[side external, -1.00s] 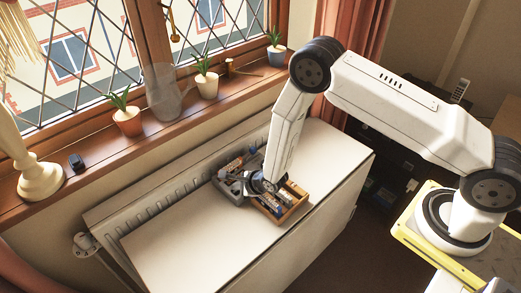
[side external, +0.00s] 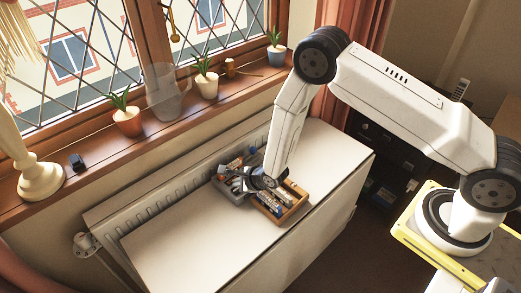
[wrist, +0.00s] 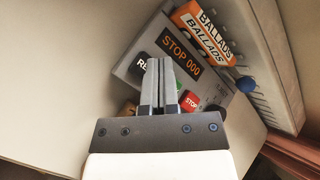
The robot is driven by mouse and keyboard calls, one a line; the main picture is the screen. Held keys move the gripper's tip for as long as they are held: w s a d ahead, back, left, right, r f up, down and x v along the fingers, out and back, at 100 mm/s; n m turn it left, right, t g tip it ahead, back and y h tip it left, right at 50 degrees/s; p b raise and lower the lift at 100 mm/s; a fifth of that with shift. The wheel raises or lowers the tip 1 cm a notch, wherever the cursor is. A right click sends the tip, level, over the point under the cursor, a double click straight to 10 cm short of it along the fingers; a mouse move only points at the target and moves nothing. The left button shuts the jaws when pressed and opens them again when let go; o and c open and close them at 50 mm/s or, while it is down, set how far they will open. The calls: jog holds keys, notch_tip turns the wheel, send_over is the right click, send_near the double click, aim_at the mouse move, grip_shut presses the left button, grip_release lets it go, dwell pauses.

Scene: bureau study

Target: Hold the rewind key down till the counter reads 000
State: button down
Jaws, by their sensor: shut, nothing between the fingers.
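The grey tape machine (wrist: 135,72) lies on the white top, and its left part also shows in the side view (side external: 225,186). Its counter display (wrist: 181,55) reads "STOP 000" in orange. A dark round key (wrist: 146,66) is lettered "RE"; the rest of its label is hidden by my fingers. A red STOP key (wrist: 191,102) and part of a green key (wrist: 180,77) lie to the right. My gripper (wrist: 160,62) is shut and empty, its tips in front of the panel just right of the dark key. I cannot tell whether they touch anything.
Orange-and-white BALLADS cassettes (wrist: 205,38) stand behind the display. A blue knob (wrist: 246,84) is at the right. A wooden tray (side external: 298,211) of cassettes sits beside the machine. The white top (side external: 190,245) is clear in front. Potted plants stand on the windowsill (side external: 150,133).

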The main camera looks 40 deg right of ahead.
jog(key=shift+r, duration=0.1)
jog(key=shift+r, duration=2.4)
jog(key=shift+d+r+n, duration=0.15)
jog(key=shift+r+n, duration=0.15)
jog(key=shift+r, duration=0.05)
jog(key=s+d+r+n+g+h, duration=0.1)
jog(key=s+d+r+n+g, duration=0.2)
jog(key=s+r+n, duration=0.6)
jog(key=s+d+r+n+g+h, duration=0.1)
jog(key=s+d+r+n+g, duration=0.2)
jog(key=s+d+r+n, duration=0.5)
jog(key=s+n, duration=0.4)
jog(key=n, duration=0.3)
jog(key=shift+d+r, duration=0.15)
jog(key=shift+r, duration=0.2)
